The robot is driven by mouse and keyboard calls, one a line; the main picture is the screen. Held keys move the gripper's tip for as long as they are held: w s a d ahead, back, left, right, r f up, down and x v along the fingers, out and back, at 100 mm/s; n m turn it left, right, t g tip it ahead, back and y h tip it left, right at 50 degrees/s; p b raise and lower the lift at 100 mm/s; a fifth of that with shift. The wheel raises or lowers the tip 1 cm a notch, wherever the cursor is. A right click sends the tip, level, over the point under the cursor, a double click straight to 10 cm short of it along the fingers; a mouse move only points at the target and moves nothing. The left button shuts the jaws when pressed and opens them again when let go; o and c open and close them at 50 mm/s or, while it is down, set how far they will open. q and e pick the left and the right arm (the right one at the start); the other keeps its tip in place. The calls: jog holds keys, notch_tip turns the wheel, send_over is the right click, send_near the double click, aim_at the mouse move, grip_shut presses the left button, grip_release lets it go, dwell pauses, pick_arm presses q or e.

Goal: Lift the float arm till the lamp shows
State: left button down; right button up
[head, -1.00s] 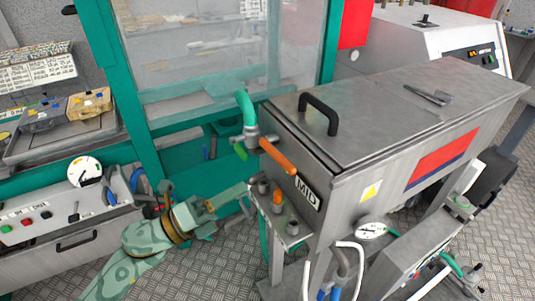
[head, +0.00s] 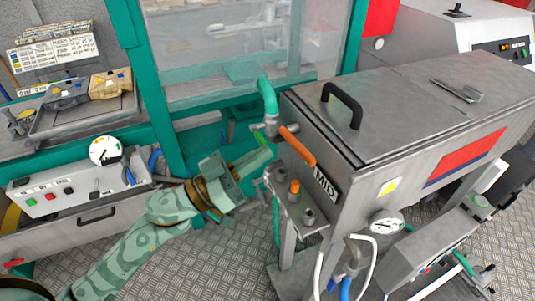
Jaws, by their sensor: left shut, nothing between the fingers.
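An orange lever (head: 298,146), which looks like the float arm, slants down to the right from a pipe fitting on the end of the metal tank (head: 345,199), above the MID plate (head: 326,185). My left gripper (head: 266,155) is shut and empty, with its fingertips just left of the lever, below the fitting. I cannot tell whether it touches anything. A small orange-topped part (head: 295,187) stands on the bracket below the lever. It may be the lamp, and I cannot tell if it is lit. My right gripper is not in view.
A green hose (head: 267,95) rises from the fitting close above my fingertips. A black handle (head: 343,104) stands on the tank lid. A gauge and hoses sit at lower right. A control panel (head: 70,190) stands at left.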

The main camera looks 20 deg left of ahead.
aim_at(302, 152)
pick_arm(q)
jog(key=p+x, duration=0.1)
jog(key=x, duration=0.8)
jog(key=f+b, duration=0.2)
jog(key=f, duration=0.2)
jog(key=shift+s+f+b, duration=0.1)
jog(key=shift+s+b, duration=0.2)
jog(key=shift+b, duration=0.1)
jog(key=shift+s+f+m, duration=0.1)
jog(key=shift+f+m, duration=0.4)
jog(key=shift+f, duration=0.15)
